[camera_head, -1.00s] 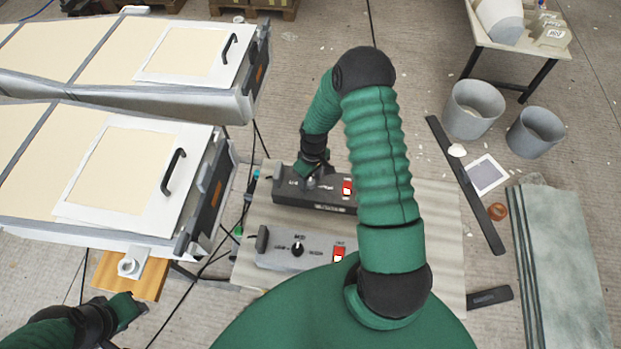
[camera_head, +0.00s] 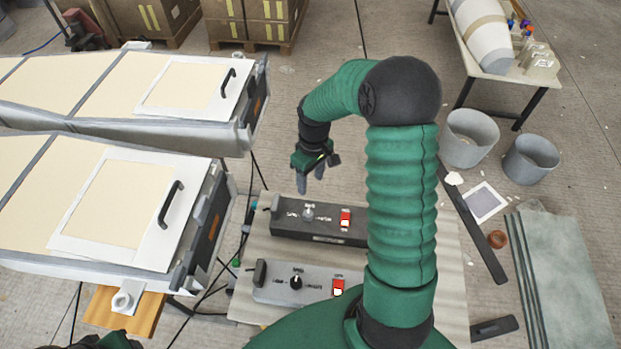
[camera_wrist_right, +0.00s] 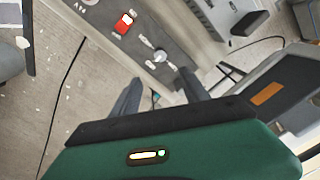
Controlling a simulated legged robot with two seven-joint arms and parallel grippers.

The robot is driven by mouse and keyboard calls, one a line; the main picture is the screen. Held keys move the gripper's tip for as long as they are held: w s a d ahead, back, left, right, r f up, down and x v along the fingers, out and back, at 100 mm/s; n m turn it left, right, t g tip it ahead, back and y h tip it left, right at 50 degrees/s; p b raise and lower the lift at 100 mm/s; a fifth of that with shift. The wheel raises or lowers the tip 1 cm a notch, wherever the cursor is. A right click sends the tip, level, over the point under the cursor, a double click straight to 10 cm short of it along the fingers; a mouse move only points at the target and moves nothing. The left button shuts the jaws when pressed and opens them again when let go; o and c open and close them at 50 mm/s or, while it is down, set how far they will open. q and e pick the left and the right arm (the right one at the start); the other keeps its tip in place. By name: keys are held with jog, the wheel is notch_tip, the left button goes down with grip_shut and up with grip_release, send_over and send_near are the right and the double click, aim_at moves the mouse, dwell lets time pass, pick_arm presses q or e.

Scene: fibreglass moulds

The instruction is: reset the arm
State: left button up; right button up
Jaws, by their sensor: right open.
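My right gripper (camera_head: 312,184) is open and empty. It hangs above and behind the dark control box (camera_head: 328,232), clear of it. That box has a grey knob (camera_head: 308,213) and a red switch (camera_head: 346,219). In the right wrist view my right gripper (camera_wrist_right: 158,94) has its two grey fingers spread, with the knob (camera_wrist_right: 160,56) showing beyond them. My left gripper (camera_head: 116,340) shows only as a green sliver at the bottom edge; its fingers cannot be made out.
A grey control box (camera_head: 318,290) with a black knob stands in front on the same table (camera_head: 450,270). Two cream mould panels (camera_head: 105,205) with handles lie to the left. Buckets (camera_head: 470,140) and flat boards (camera_head: 565,265) are at the right.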

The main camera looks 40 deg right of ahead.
jog(key=s+a+r+t, duration=0.1)
jog(key=s+a, duration=0.1)
jog(key=a, duration=0.4)
jog(key=s+a+r+t, duration=0.1)
jog(key=s+a+r, duration=0.1)
jog(key=a, duration=0.4)
jog(key=s+a+r+m, duration=0.1)
jog(key=s+a, duration=0.3)
jog(key=a, duration=0.2)
jog(key=shift+r+t+h, duration=0.15)
jog(key=shift+t+h, duration=0.25)
jog(key=shift+d, duration=0.1)
